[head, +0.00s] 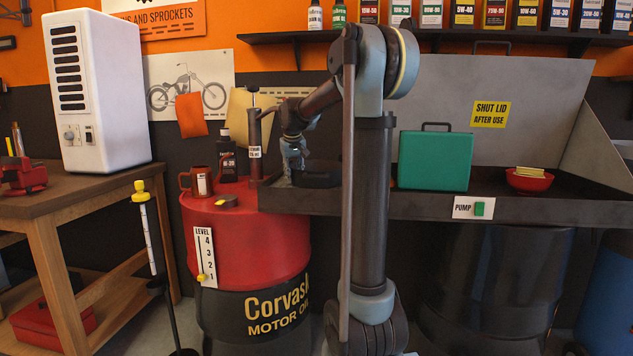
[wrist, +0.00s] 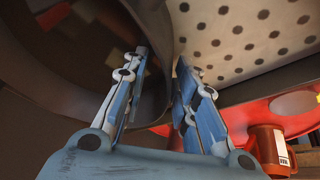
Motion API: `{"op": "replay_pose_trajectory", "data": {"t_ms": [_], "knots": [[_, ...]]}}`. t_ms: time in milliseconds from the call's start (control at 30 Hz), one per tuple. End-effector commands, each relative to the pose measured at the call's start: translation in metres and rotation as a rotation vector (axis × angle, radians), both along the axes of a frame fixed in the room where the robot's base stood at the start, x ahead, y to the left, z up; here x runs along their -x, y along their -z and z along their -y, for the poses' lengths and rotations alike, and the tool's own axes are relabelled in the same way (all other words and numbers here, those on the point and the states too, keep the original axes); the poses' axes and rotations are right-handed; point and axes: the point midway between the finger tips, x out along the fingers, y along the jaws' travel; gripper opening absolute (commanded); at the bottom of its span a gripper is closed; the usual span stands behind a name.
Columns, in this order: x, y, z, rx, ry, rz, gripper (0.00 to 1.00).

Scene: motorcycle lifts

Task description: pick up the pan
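A dark pan (head: 318,179) sits at the left end of the dark wash basin in the head view, partly hidden behind my arm. In the wrist view a dark, rounded wall that looks like the pan (wrist: 75,75) fills the left side. My gripper (head: 296,172) points down at the pan's left side. In the wrist view my gripper (wrist: 161,60) has its fingers apart, with the dark wall's edge running between the tips. I see no firm contact of both fingers on it.
The basin (head: 420,206) holds a green case (head: 434,161) and a red bowl (head: 529,180). Left of it, the red drum (head: 245,240) bears a brown mug (head: 197,182), a dark bottle (head: 228,160) and a hand pump (head: 255,145). A white dotted surface (wrist: 235,35) lies beside the pan.

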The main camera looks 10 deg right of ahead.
Motion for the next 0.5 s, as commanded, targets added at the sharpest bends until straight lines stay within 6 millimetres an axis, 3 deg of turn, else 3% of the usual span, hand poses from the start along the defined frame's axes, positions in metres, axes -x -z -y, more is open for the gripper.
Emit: {"op": "replay_pose_trajectory", "data": {"t_ms": [267, 400, 500], "knots": [[-0.0015, 0.0039, 0.0003, 0.0, 0.001, 0.0, 0.26], [-0.0015, 0.0038, 0.0003, 0.0, 0.001, 0.0, 0.0], [-0.0014, 0.0037, 0.0003, 0.0, 0.001, 0.0, 0.0]]}}
